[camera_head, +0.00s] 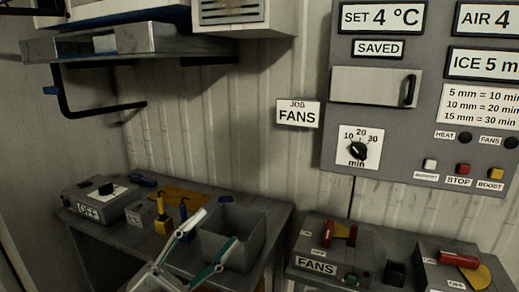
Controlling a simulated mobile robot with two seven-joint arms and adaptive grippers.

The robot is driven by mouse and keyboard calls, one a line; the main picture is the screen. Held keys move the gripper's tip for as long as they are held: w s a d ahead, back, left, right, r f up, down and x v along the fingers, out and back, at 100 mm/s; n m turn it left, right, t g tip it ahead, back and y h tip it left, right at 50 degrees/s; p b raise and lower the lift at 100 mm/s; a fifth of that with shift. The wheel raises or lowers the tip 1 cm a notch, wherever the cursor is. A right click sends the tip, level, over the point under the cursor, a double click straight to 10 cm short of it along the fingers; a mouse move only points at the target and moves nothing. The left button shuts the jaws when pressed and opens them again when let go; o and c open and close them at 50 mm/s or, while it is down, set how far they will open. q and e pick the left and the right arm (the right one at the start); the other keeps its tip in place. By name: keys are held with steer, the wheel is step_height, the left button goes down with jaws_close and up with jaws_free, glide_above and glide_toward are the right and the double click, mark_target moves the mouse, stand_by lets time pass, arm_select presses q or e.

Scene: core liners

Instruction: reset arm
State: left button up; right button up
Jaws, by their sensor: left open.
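My left gripper (218,227) reaches in from the bottom of the head view, its two slim fingers spread apart with nothing between them. My right gripper is out of view.
A FANS switch box (318,267) stands on the right bench. A control panel (340,185) and a shelf (70,46) are on the wall.

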arm_select(q)
steer(key=a+f+n+t+y+p, duration=0.1)
steer(key=a+f+n+y, duration=0.3)
steer(key=f+n+y, duration=0.5)
steer(key=a+f+n+t+y, duration=0.1)
steer(key=a+f+n+y, duration=0.25)
steer(key=f, duration=1.05)
steer(key=s+a+f+n+g+y, duration=0.1)
steer(key=s+f+n+g+y, duration=0.1)
steer(key=s+f, duration=0.6)
steer(key=s+a+f+n+g+y+p, duration=0.1)
steer(key=s+f+n+g, duration=0.3)
steer(key=s+f, duration=0.5)
step_height(320, 180, down, 5)
steer(key=shift+s+a+r+g+y, duration=0.25)
steer(key=shift+a+g+y, duration=0.15)
steer(key=shift+a+y, duration=0.35)
steer(key=c, duration=0.6)
steer(key=shift+c, duration=0.3)
